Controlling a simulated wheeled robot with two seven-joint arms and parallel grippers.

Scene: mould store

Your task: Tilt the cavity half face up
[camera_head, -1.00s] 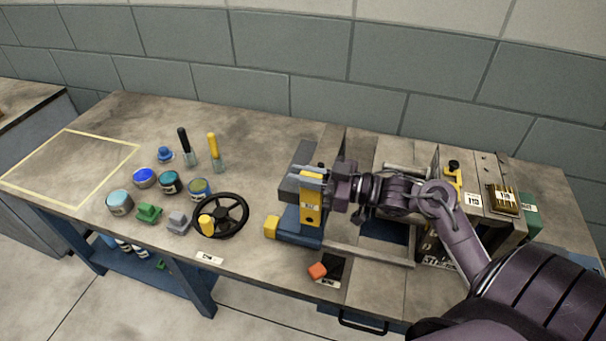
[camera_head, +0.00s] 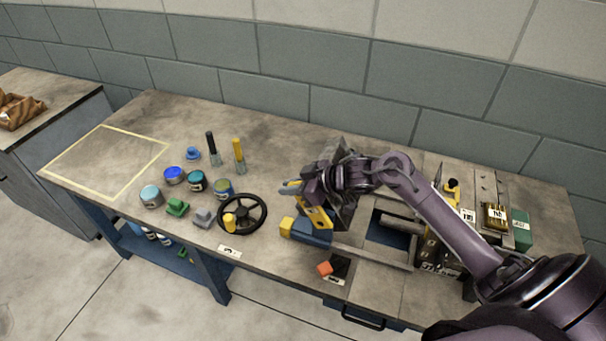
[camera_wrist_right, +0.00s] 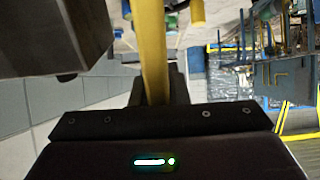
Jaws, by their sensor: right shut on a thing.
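The cavity half (camera_head: 345,208) is a dark grey block with a yellow bar (camera_head: 314,212), standing tilted at the blue stand (camera_head: 310,232) in the head view. My right gripper (camera_head: 298,189) is shut on the yellow bar, at its upper end. The bar also shows upright in the right wrist view (camera_wrist_right: 152,50). The gripper and forearm cover part of the block, so its cavity face cannot be made out. My left gripper is not in view.
A black handwheel (camera_head: 263,216) lies left of the stand, by several paint pots, with two brushes (camera_head: 239,155) behind. Rails and a dark blue opening lie right. A yellow-taped area (camera_head: 75,192) at the far left is clear.

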